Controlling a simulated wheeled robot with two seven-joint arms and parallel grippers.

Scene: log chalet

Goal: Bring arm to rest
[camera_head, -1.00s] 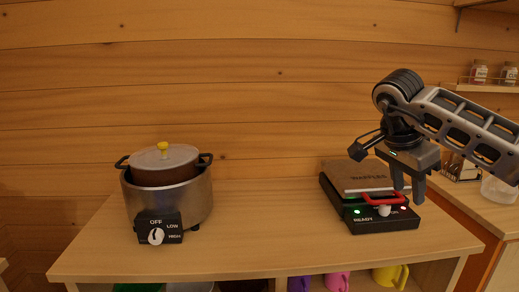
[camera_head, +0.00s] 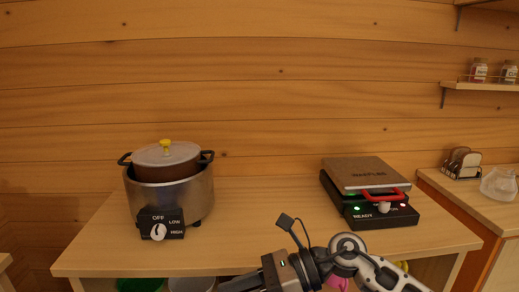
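My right arm comes in from the lower right, low in front of the table's front edge. Its gripper (camera_head: 240,285) points left at the bottom of the picture. The fingers are partly cut off by the frame edge, so I cannot tell whether they are open or shut. The gripper is apart from the waffle maker (camera_head: 362,176), which sits closed on the right of the table with its red handle (camera_head: 384,194) at the front and lights lit. My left gripper is not in view.
A pot with a lid (camera_head: 166,154) sits in a metal cooker (camera_head: 182,198) with a dial on the left of the wooden table (camera_head: 262,228). The tabletop between cooker and waffle maker is clear. A toast rack (camera_head: 462,163) and a glass bowl (camera_head: 499,185) stand on the right counter.

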